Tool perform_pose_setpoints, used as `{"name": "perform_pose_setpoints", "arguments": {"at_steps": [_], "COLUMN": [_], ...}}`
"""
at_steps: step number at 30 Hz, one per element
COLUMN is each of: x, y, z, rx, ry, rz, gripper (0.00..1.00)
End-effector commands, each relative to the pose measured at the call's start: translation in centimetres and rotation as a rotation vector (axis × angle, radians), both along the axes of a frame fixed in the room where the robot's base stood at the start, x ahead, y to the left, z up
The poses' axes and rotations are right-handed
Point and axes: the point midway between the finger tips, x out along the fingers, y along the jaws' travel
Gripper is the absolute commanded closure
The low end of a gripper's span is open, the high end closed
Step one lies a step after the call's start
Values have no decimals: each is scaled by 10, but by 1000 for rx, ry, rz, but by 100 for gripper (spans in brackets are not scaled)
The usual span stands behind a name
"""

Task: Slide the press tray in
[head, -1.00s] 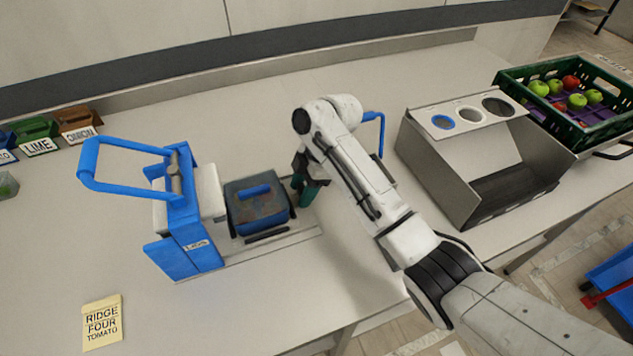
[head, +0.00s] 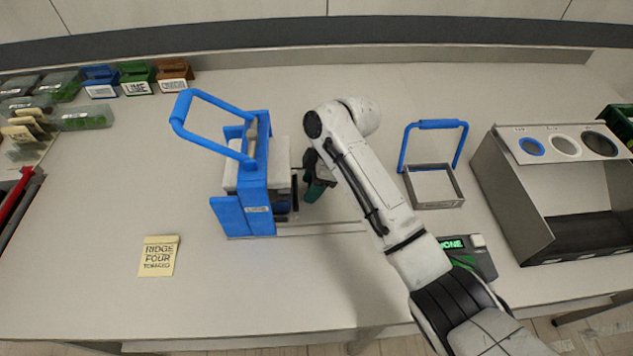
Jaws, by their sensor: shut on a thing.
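The blue press (head: 257,195) stands on the counter left of my arm, with its blue handle (head: 212,125) raised. The press tray (head: 285,207) is mostly hidden inside the press; only its dark right end shows in the opening. My gripper (head: 311,183) is at that right end, close beside the press, and is shut on the tray. The grip itself is partly hidden by my arm, and the tray's contents are hidden now.
A pale rail (head: 320,228) runs right from the press base. A yellow note (head: 159,256) lies at front left. Right of my arm are a grey frame with a blue handle (head: 436,125) and a metal bin (head: 500,190). Small labelled boxes (head: 136,77) stand at back left.

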Motion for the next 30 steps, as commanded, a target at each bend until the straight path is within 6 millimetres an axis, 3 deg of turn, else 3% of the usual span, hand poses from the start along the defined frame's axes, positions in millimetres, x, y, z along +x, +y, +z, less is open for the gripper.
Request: {"name": "perform_pose_setpoints", "arguments": {"at_steps": [5,6,12,22,30], "x": [1,1,1,1,2], "y": [4,4,3,0,-17], "z": [2,2,1,6,47], "rx": [6,6,4,3,4], "ry": [-7,-7,-4,-4,-9], "rz": [4,4,3,2,1], "gripper": [100,46,28,28,28]}}
